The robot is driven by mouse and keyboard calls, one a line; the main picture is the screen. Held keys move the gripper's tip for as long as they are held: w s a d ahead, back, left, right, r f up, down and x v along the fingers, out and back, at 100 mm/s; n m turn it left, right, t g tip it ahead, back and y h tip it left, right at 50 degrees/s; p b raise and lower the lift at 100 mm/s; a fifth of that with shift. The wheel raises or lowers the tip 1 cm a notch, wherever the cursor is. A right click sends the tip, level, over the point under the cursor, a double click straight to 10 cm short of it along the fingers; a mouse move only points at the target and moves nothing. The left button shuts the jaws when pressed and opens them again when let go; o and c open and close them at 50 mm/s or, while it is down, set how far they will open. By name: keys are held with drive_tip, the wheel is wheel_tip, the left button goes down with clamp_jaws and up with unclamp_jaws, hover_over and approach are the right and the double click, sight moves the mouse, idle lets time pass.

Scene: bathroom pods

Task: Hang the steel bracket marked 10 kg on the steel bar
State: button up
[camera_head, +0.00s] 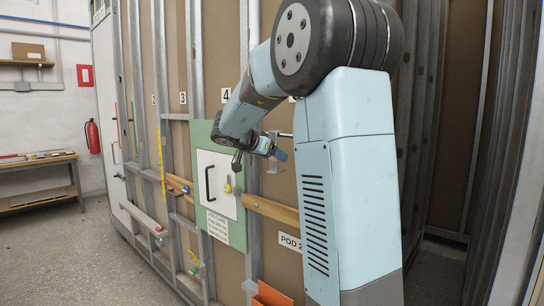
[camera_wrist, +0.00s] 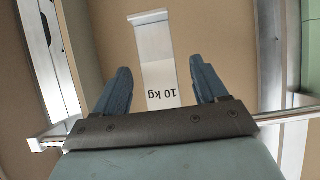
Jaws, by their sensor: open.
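The steel bracket marked 10 kg (camera_wrist: 156,50) is a pale grey plate with a bent end. In the wrist view it lies between my fingers, with its lettering upside down and a gap on each side. My gripper (camera_wrist: 160,68) is open, with its two blue fingers either side of the bracket. In the head view my gripper (camera_head: 280,155) is by the wall, just above the grey bracket (camera_head: 275,168). The steel bar (camera_wrist: 298,115) runs across behind my gripper's body; part of it shows in the head view (camera_head: 285,134). I cannot tell whether bracket and bar touch.
A green panel (camera_head: 203,165) with a white door and black handle is left of my gripper. Steel studs (camera_head: 252,200) and a wooden rail (camera_head: 270,209) line the wall. A bench (camera_head: 40,180) and a red extinguisher (camera_head: 92,136) stand far left. The floor at left is clear.

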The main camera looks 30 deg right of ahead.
drive_tip(key=s+a+r+n+t+y, duration=0.3)
drive_tip(key=a+r+n+t+y, duration=0.25)
drive_tip(key=a, duration=0.45)
drive_tip(key=s+a+r+n+t+y, duration=0.35)
drive_tip(key=a+r+t, duration=0.35)
drive_tip(key=a+r, duration=0.25)
drive_tip(key=s+a+f+n+g+y, duration=0.4)
drive_tip(key=s+a+f+n+y, duration=0.1)
drive_tip(key=s+f, duration=0.5)
drive_tip(key=s+d+f+g+h, duration=0.1)
drive_tip(key=s+d+f+g, duration=0.1)
drive_tip(key=s+f, duration=0.5)
drive_tip(key=s+d+f+g+h, duration=0.1)
drive_tip(key=s+d+f+g, duration=0.2)
drive_tip(key=s, duration=0.7)
wheel_tip(320, 180, down, 4)
drive_tip(key=shift+s+f+g, duration=0.1)
drive_tip(key=shift+s+g, duration=0.15)
drive_tip(key=shift+g, duration=0.8)
drive_tip(key=shift+d, duration=0.1)
